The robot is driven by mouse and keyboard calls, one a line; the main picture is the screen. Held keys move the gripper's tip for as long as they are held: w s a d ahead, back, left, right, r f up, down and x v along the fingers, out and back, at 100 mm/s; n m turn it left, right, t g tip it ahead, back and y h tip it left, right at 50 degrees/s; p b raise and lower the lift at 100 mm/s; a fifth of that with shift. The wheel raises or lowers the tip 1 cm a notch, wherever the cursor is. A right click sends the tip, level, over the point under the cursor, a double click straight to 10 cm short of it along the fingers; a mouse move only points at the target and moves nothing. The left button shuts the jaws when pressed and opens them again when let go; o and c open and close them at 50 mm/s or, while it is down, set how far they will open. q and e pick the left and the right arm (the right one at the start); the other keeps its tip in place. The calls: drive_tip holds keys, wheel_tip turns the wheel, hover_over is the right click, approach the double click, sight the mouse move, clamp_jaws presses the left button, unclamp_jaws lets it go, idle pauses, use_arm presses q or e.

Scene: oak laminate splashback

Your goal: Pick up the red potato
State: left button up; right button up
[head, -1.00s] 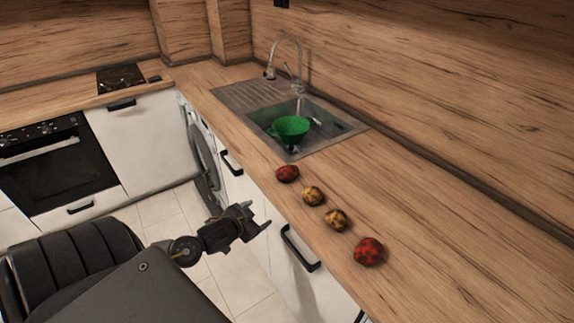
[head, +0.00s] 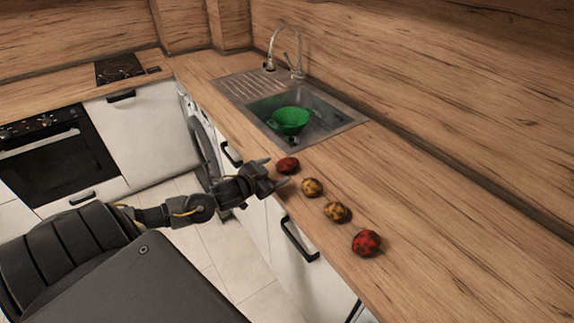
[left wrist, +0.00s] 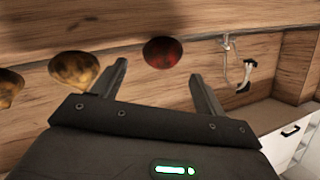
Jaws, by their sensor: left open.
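Two red potatoes lie on the wooden counter. The far red potato (head: 288,165) is close to the sink's near corner; the other red potato (head: 366,242) is at the near end of the row. My left gripper (head: 277,172) is open and empty at the counter's front edge, its fingers pointing at the far red potato. In the left wrist view a red potato (left wrist: 162,52) shows ahead, in the space between the two open fingers (left wrist: 160,72), not gripped. My right gripper is not in view.
Two yellow, dark-spotted potatoes (head: 312,187) (head: 337,211) lie between the red ones. A green colander (head: 290,120) sits in the steel sink (head: 330,130) with a tap (head: 298,65) behind. The counter right of the row is clear.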

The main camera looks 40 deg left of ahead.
sight(283, 167)
use_arm(q)
drive_tip(key=shift+w, duration=0.4)
drive_tip(key=p+x, duration=0.1)
drive_tip(key=x, duration=0.2)
drive_tip(key=shift+w+f+p, duration=0.15)
drive_tip(key=shift+w+p, duration=0.2)
drive_tip(key=shift+w+d+f, duration=0.1)
drive_tip(key=shift+w+f, duration=0.1)
drive_tip(key=shift+w, duration=0.2)
drive_tip(key=c, duration=1.1)
